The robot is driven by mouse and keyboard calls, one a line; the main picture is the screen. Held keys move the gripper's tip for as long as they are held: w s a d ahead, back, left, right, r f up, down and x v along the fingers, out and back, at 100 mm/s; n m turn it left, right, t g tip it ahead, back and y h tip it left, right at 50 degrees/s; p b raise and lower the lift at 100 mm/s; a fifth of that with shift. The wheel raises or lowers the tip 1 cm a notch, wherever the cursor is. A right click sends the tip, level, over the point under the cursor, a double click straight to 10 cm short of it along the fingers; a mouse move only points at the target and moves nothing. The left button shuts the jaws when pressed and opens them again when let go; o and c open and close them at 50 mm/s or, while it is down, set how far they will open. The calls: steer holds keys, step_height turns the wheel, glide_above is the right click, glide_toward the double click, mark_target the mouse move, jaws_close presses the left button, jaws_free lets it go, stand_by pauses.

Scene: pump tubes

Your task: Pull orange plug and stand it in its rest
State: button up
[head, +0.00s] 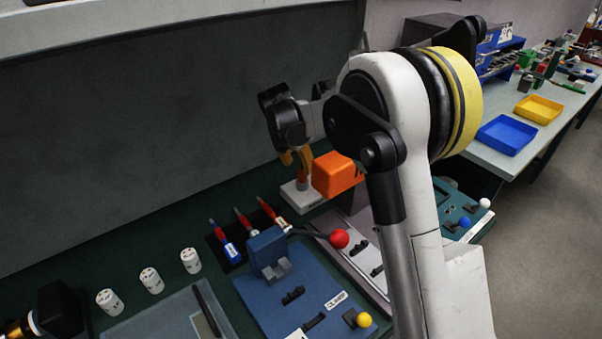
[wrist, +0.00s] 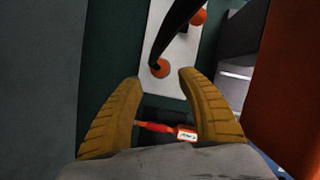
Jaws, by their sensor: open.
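My gripper (head: 296,160) is open, with its yellow fingers pointing down above a white block (head: 292,200) at the back of the bench. An orange piece (head: 303,180) shows just under the fingers on this block. In the wrist view the white block (wrist: 180,85) carries an orange round piece (wrist: 158,68) with a dark curved tube at it, and another orange piece (wrist: 198,17) farther up. The nearer orange piece appears just beyond the open fingertips (wrist: 160,82), apart from them. I cannot tell which orange piece is the plug, nor pick out its rest.
An orange box (head: 336,174) stands close right of my gripper. White cylinders (head: 150,280) stand left. A dark wall (head: 150,120) rises behind.

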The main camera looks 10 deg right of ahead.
steer(key=v, duration=0.5)
steer(key=shift+a+r, duration=0.1)
steer(key=shift+r, duration=0.1)
stand_by(0.6)
